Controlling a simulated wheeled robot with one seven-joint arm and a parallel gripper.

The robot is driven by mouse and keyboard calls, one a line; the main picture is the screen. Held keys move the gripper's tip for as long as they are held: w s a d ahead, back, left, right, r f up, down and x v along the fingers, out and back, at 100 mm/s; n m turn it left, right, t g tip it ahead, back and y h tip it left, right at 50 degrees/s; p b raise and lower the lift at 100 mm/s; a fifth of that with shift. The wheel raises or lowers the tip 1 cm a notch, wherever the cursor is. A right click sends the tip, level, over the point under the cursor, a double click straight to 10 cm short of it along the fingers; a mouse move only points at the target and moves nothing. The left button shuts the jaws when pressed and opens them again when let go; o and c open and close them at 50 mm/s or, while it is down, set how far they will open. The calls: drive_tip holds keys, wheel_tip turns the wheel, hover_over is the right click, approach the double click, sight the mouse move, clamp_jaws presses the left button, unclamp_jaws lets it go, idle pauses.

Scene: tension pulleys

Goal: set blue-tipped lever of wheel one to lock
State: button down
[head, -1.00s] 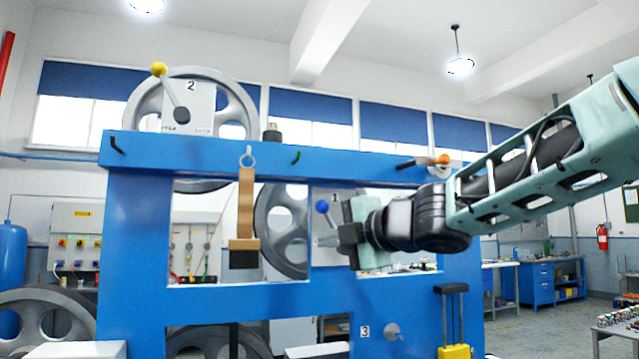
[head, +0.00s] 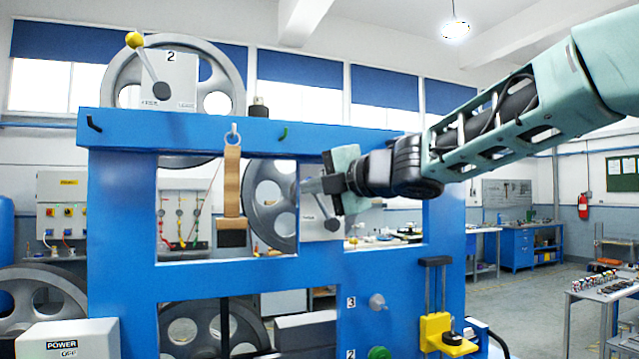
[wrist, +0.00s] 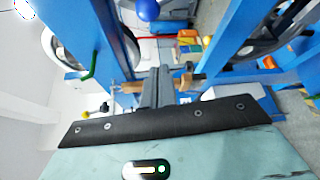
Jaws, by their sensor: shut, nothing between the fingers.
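Wheel one (head: 256,212) is the grey spoked wheel behind the frame opening.
The blue frame (head: 125,240) surrounds the opening. A wooden block (head: 231,180) hangs from a hook left of my gripper. Wheel two's yellow-tipped lever (head: 134,40) stands above. A yellow part (head: 437,328) is at lower right.

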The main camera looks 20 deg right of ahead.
drive_tip(key=r+p+x, duration=0.1)
drive_tip(key=x, duration=0.6)
drive_tip(key=d+p, duration=0.1)
drive_tip(key=d, duration=0.1)
drive_tip(key=d+p, duration=0.1)
drive_tip(key=shift+w+d+p, duration=0.25)
drive_tip(key=shift+d+p, duration=0.05)
drive_tip(key=shift+d, duration=0.1)
drive_tip(key=shift+d, duration=0.15)
drive_tip(key=shift+d+r+m, duration=0.15)
drive_tip(key=shift+d+m, duration=0.05)
drive_tip(key=shift+m, duration=0.1)
drive_tip(key=shift+d+r+b, duration=0.1)
drive_tip(key=shift+b, duration=0.25)
drive_tip(key=d+m+t+b, duration=0.6)
drive_tip(key=d+m+b, duration=0.4)
drive_tip(key=m+b, duration=0.1)
drive_tip(key=shift+d+r+m, duration=0.35)
drive_tip(key=shift+r+m, duration=0.1)
drive_tip(key=shift+m, duration=0.25)
